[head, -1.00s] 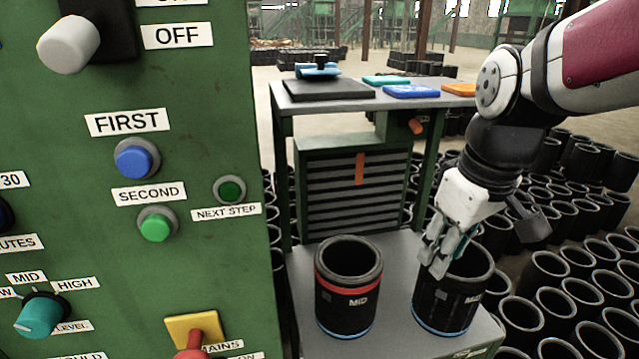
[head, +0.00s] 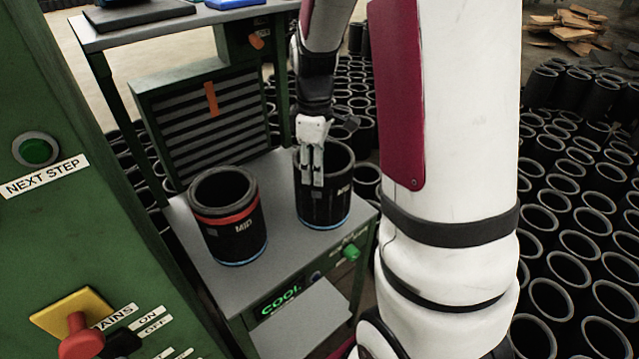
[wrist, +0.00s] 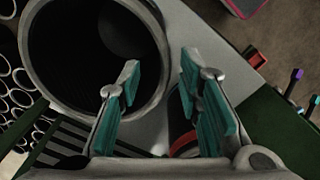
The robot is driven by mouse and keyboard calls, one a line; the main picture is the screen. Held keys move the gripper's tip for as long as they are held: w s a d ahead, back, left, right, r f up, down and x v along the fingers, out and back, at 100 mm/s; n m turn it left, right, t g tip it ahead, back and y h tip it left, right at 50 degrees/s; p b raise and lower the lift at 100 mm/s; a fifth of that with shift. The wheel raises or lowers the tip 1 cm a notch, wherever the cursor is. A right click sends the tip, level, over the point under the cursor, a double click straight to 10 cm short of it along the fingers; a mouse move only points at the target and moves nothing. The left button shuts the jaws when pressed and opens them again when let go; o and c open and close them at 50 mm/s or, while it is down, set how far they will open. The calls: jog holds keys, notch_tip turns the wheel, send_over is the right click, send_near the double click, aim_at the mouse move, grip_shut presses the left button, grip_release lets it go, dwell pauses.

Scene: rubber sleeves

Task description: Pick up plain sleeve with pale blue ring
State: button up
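The plain sleeve with the pale blue ring (head: 338,207) is black and stands upright on the right of a small grey table, the ring around its base. In the wrist view its wide grey rim (wrist: 38,65) fills the upper left. My gripper (head: 313,182) points down at this sleeve and hides part of its near side. In the wrist view my gripper (wrist: 160,78) is open, with teal pads apart and nothing held. The left pad overlaps the sleeve's mouth; the right pad appears outside the rim. I cannot tell whether either touches it.
A second black sleeve (head: 232,240) with a red band near its top and a blue base ring stands to the left on the grey table (head: 285,250). A green control panel (head: 60,120) is at the left. Many sleeves (head: 560,245) cover the floor at right.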

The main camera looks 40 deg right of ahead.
aim_at(326, 208)
notch_tip(326, 208, down, 9)
jog(key=shift+a+r, duration=0.15)
dwell(0.4)
jog(key=shift+s, duration=0.1)
grip_shut()
